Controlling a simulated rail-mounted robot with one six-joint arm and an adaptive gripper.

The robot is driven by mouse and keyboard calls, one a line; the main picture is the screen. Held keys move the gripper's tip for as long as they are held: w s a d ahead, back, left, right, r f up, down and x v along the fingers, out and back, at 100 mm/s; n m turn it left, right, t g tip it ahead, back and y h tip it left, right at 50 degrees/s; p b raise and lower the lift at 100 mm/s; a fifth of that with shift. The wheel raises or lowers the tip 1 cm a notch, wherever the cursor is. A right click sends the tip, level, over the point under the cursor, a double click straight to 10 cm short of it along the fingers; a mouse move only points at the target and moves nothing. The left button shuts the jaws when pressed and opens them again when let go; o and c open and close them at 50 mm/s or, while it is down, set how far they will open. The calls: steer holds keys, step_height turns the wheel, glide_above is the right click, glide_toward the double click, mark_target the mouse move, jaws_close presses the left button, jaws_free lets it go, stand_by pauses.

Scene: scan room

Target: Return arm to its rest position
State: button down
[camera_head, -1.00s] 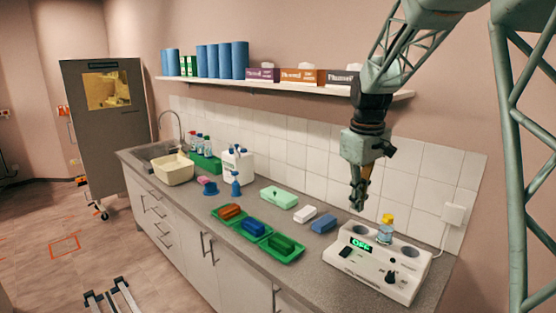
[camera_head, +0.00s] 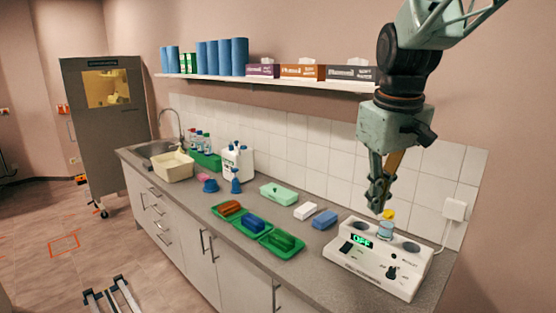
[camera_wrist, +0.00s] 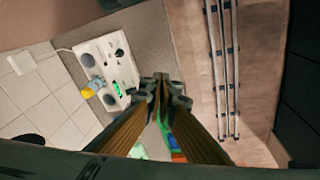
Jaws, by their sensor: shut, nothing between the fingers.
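My gripper (camera_head: 377,207) hangs from my arm at the right of the head view, fingers pointing down and empty. It is shut. It appears above the counter, near the white device (camera_head: 376,262) with a green lit display reading OFF. In the head view the fingers partly overlap a small bottle with a yellow cap (camera_head: 386,228) standing in the device. In the wrist view my gripper (camera_wrist: 162,78) shows with its fingertips together, apart from the device (camera_wrist: 108,66) and the bottle (camera_wrist: 91,88).
A shelf (camera_head: 300,82) with blue rolls and boxes runs along the wall behind the arm. Green trays (camera_head: 272,250) hold coloured items on the counter. A blue block (camera_head: 325,219) and a white block (camera_head: 306,211) lie left of the device. Rails (camera_wrist: 222,70) run along the floor.

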steer(key=s+a+f+m+t+b, duration=0.1)
steer(key=s+f+m+b, duration=0.1)
steer(key=s, duration=1.4)
steer(key=s+f+m+b, duration=0.1)
steer(key=s+f+m, duration=0.1)
steer(key=s, duration=1.4)
steer(key=shift+s+a+t+b, duration=0.35)
steer(key=shift+s+t+b, duration=0.05)
steer(key=shift+w, duration=0.15)
